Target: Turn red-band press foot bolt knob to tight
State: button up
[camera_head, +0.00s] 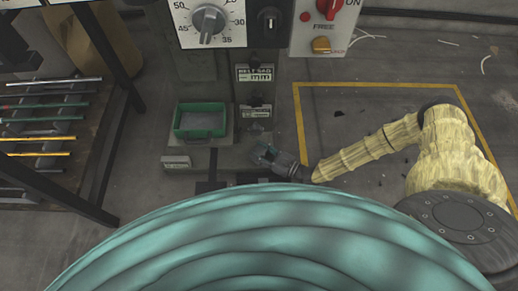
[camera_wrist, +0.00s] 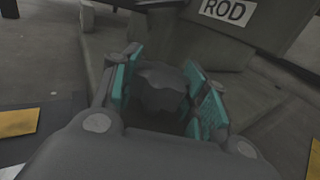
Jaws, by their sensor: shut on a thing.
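My gripper (camera_head: 272,157) reaches in low at the foot of the press (camera_head: 232,150) in the head view, at the right end of its base. In the wrist view my gripper (camera_wrist: 165,92) has its teal-padded fingers on either side of a dark grey lobed knob (camera_wrist: 160,84), and they are shut on it. The knob's lower part and the bolt under it are hidden. The fingers and the wrist hide the knob in the head view. No red band shows in either view.
A green tray (camera_head: 201,120) sits on the press base, left of my gripper. Above are a dial (camera_head: 208,20) and a switch panel (camera_head: 322,28). A rack of rods (camera_head: 45,120) stands at left. Yellow-lined floor (camera_head: 375,85) at right is mostly clear.

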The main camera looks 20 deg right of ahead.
jog(key=shift+m+t+h+p, duration=0.5)
jog(key=shift+m+t+h, duration=0.1)
jog(key=shift+h, duration=0.1)
jog(key=o, duration=1)
jog(key=shift+o, duration=0.2)
jog(key=v, duration=1.2)
jog(key=shift+w, duration=0.1)
